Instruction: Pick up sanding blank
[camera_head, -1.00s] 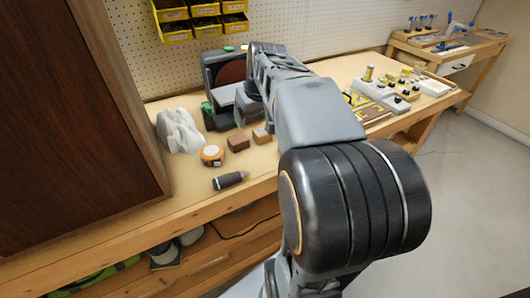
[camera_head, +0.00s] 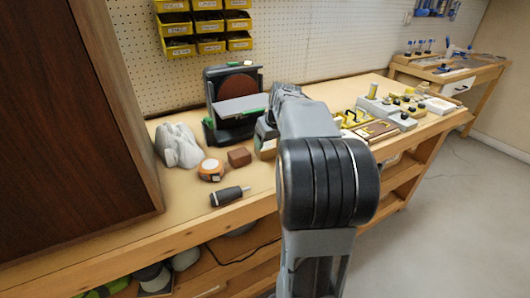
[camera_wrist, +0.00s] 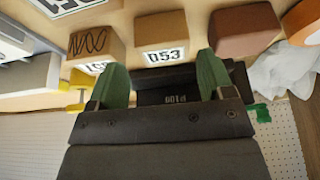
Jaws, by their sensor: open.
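Two light wooden blocks show in the wrist view, either of which may be the sanding blank; I cannot tell which. One block, labelled 053 (camera_wrist: 160,30), lies just beyond the gap between my fingertips. The other block, with a dark scribble (camera_wrist: 92,40), lies left of it, near the left fingertip. My gripper (camera_wrist: 160,65) is open, its two green fingers apart with nothing gripped. In the head view, a tan block (camera_head: 268,147) shows only partly beside my arm, which hides most of the gripper.
A disc sander (camera_head: 236,100) stands behind. Fixtures (camera_head: 385,112) fill the right. The tall cabinet (camera_head: 70,120) bounds the left.

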